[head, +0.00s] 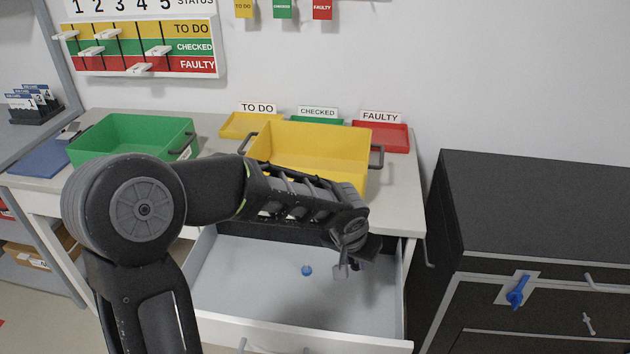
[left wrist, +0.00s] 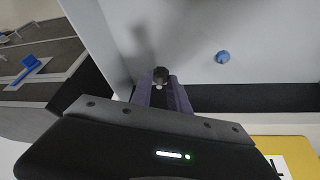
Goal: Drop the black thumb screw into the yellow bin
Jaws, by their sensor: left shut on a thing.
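My left gripper (head: 347,268) is over the open drawer, near its right side. In the left wrist view its fingers (left wrist: 161,90) are shut on the small black thumb screw (left wrist: 160,74), whose round dark head shows at the fingertips. In the head view I cannot make out the screw clearly. The yellow bin (head: 312,143) stands on the table behind the drawer, with dark handles at its sides; my left forearm hides part of its front. A yellow surface, likely the bin (left wrist: 290,148), shows at the lower right in the left wrist view. My right gripper is not in view.
The grey drawer (head: 235,283) is pulled out, with a blue knob-like piece (head: 306,270) on its floor. A green bin (head: 130,137) stands left on the table. A red tray (head: 395,138) is behind right. A dark cabinet (head: 530,210) stands to the right.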

